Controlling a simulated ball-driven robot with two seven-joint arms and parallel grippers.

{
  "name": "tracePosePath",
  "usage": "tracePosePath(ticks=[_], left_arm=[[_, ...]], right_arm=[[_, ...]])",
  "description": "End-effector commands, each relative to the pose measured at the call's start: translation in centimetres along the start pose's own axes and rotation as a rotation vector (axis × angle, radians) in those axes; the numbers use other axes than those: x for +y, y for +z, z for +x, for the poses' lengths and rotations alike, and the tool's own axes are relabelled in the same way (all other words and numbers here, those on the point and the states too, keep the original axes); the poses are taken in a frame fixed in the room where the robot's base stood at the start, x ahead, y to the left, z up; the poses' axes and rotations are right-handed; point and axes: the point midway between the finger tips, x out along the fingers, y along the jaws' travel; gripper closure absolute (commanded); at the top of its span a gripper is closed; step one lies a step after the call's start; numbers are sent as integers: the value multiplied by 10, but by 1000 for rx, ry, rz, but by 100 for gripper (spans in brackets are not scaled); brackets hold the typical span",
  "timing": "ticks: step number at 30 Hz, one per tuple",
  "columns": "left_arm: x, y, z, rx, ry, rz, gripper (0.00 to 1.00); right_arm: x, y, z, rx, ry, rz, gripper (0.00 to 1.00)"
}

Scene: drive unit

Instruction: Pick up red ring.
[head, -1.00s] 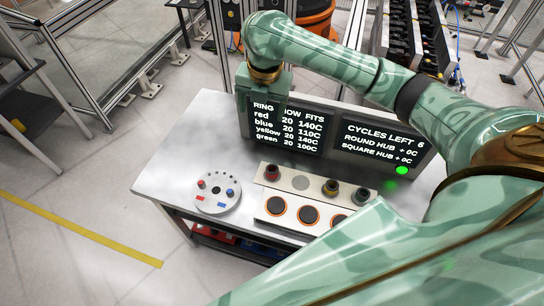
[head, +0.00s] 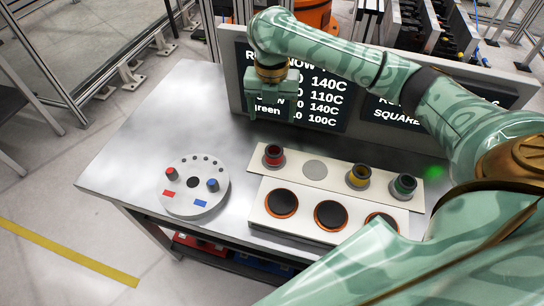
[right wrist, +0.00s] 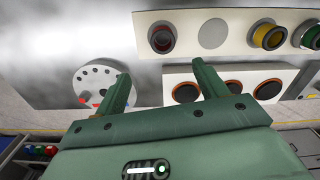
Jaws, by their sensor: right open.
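The red ring (head: 273,155) sits around a dark post at the left end of a white strip on the table. In the right wrist view the red ring (right wrist: 162,38) is beyond the fingertips, near the top. My right gripper (head: 272,110) hangs in front of the display, above and apart from the ring. In the right wrist view my right gripper (right wrist: 163,82) has its two fingers spread with nothing between them. My left gripper is not in view.
A yellow ring (head: 359,176) and a green ring (head: 404,186) sit on the same strip. A white box (head: 262,222) has dark orange-rimmed round openings. A round grey disc (head: 193,186) with red and blue pegs stands left. A display (head: 232,85) stands behind. The table's left part is clear.

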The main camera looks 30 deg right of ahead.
Motion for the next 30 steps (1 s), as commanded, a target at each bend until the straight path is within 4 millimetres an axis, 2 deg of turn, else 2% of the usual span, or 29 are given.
tracePosePath(ticks=[6, 10, 13, 18, 25, 30], left_arm=[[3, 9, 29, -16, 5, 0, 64], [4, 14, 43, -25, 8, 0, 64], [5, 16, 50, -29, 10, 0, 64], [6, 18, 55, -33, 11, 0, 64], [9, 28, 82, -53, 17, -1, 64], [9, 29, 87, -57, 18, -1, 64]], right_arm=[[0, -2, 57, 8, -4, -1, 28], [0, -2, 86, 7, -4, 0, 28], [-1, -1, 100, 4, -3, -1, 28], [-1, -1, 110, 3, -1, 0, 28], [-5, -3, 151, 7, -2, -1, 28], [-5, -2, 158, 0, 1, -1, 28]])
